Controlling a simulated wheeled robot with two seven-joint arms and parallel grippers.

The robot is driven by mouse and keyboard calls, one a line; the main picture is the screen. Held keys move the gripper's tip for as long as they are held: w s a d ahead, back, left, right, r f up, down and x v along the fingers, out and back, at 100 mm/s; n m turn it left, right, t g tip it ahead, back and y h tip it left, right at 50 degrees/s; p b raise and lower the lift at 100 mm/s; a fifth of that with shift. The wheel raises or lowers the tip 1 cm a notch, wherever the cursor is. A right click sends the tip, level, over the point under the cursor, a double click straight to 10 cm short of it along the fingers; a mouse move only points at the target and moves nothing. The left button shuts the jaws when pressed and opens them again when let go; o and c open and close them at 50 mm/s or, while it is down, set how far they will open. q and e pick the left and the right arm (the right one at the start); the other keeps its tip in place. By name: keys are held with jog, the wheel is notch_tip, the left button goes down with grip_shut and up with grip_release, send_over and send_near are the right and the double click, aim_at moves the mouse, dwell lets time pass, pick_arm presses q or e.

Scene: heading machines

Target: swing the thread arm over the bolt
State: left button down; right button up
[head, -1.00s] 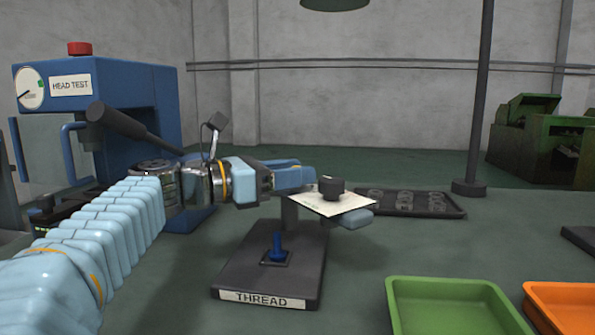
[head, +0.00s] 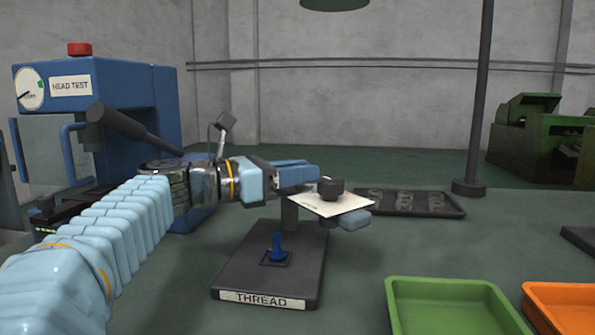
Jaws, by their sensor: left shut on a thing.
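The THREAD stand is a dark base (head: 235,262) with a white label at its front. A blue bolt (head: 277,250) stands upright in a square seat on it. Behind the bolt, a grey post (head: 290,214) stands below the thread arm, which shows a pale plate (head: 348,204), a black knob (head: 331,190) and a light blue end (head: 357,220). The arm points right, clear of the bolt. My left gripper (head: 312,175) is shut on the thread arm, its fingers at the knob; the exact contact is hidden. My right gripper is out of view.
A blue HEAD TEST machine (head: 150,90) with a dark lever (head: 130,125) stands left, close to my left arm. A dark tray (head: 410,203) lies behind the stand. A green tray (head: 450,283) and an orange tray (head: 560,290) sit front right.

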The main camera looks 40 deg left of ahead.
pick_arm(q)
jog(key=m+g+h+p, duration=0.2)
jog(key=h+p, duration=0.1)
jog(key=shift+s+a+r, duration=0.1)
jog(key=shift+s+r, duration=0.1)
jog(key=shift+r, duration=0.1)
jog(key=shift+s+f+m+g+h, duration=0.1)
jog(key=shift+f+m+g+h, duration=0.2)
jog(key=shift+m+h, duration=0.15)
jog(key=c, duration=1)
grip_release()
jog(key=shift+c, duration=0.2)
jog(key=shift+r, duration=0.1)
